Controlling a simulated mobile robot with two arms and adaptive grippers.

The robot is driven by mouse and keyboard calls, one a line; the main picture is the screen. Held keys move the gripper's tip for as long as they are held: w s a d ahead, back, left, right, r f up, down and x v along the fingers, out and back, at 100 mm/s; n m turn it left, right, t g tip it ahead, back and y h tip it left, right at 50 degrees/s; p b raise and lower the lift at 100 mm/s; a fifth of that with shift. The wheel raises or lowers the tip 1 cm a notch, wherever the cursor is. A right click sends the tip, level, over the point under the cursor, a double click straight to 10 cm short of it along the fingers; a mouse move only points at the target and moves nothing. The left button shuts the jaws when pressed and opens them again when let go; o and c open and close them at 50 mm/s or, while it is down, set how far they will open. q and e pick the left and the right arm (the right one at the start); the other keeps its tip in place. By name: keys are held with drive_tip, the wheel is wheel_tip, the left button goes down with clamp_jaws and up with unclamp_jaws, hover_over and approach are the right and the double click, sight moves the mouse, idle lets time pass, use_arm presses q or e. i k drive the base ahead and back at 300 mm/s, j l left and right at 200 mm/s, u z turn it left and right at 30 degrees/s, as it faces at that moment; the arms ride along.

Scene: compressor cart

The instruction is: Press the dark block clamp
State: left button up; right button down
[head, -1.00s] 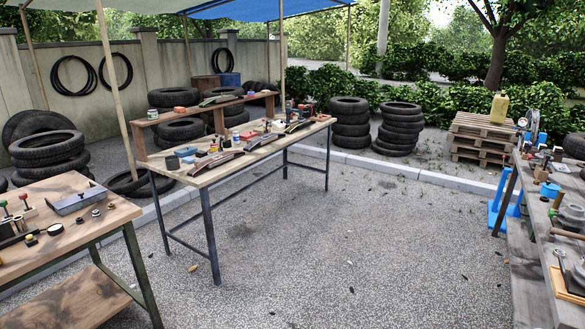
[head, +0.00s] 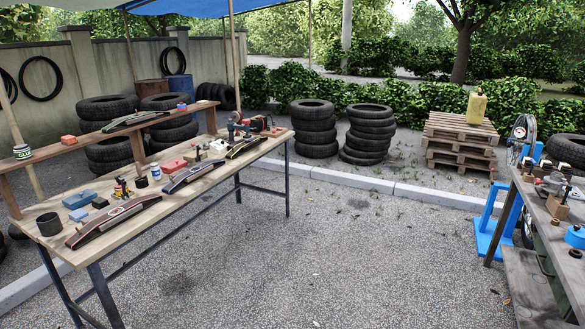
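I cannot make out for certain which thing is the dark block clamp. On the right workbench (head: 550,232), a grey metal clamp-like piece (head: 553,184) and a brown block with a dark upright tool (head: 557,206) are small in the picture. On the left table (head: 140,208) lie several long curved pieces, one of them dark with red edges (head: 112,221), and a small black block (head: 100,202). Neither of my grippers is in the head view.
A blue stand (head: 487,232) and a wheel (head: 519,138) are by the right bench. Tyre stacks (head: 314,130) and pallets (head: 458,142), with a yellow can (head: 477,107) on top, stand behind the kerb. The gravel floor (head: 340,260) between the tables is open.

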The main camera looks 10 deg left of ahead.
sight(117, 177)
drive_tip(key=i+u, duration=0.5)
drive_tip(key=i+l+u, duration=0.25)
drive_tip(key=i+u, duration=0.25)
drive_tip(key=i+l+u, duration=1.25)
drive_tip(key=l+u, duration=0.25)
drive_tip(key=l, duration=0.2)
drive_tip(key=i+l+u, duration=0.1)
drive_tip(key=l+u, duration=0.35)
drive_tip(key=l, duration=0.3)
